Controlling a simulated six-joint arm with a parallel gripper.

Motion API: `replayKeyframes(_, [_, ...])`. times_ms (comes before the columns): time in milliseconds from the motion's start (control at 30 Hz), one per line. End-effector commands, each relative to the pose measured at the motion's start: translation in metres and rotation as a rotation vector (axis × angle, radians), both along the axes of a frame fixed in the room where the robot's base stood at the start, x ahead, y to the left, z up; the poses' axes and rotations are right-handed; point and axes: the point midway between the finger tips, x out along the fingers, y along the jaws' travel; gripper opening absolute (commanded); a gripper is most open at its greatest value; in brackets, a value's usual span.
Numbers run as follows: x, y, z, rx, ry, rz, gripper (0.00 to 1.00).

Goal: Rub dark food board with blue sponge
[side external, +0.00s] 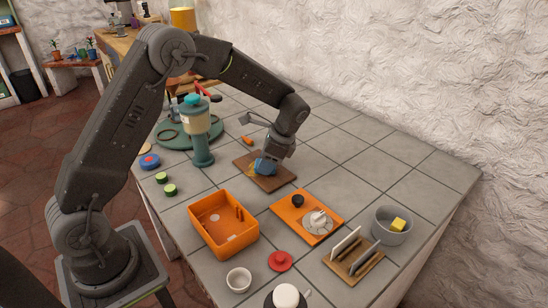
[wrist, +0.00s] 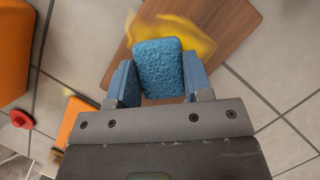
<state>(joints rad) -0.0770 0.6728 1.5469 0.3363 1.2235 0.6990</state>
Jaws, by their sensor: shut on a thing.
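The blue sponge (wrist: 160,68) is held between the two fingers of my gripper (wrist: 161,85), which is shut on it. The dark brown food board (wrist: 228,22) lies under the sponge on the counter. A yellow smear (wrist: 180,28) shows on the board just beyond the sponge in the wrist view. In the side view my gripper (side external: 268,161) is low over the board (side external: 276,185), with the sponge (side external: 264,167) at or just above its surface. I cannot tell whether the sponge touches the board. The sponge hides part of the smear.
An orange bin (side external: 223,239) and an orange board (side external: 285,205) with small items stand in front. A teal grinder (side external: 202,150) is left of the food board. A grey bowl (side external: 390,232) with a yellow block and a wooden rack (side external: 340,270) are at right. Tiles behind the board are clear.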

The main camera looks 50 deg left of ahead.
Motion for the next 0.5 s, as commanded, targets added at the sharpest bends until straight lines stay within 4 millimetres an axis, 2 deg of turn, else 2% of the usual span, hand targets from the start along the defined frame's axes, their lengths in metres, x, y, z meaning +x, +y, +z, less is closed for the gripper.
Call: replayKeyframes(500, [-0.048, 0.000, -0.001, 0.000, 0.004, 0.001, 0.24])
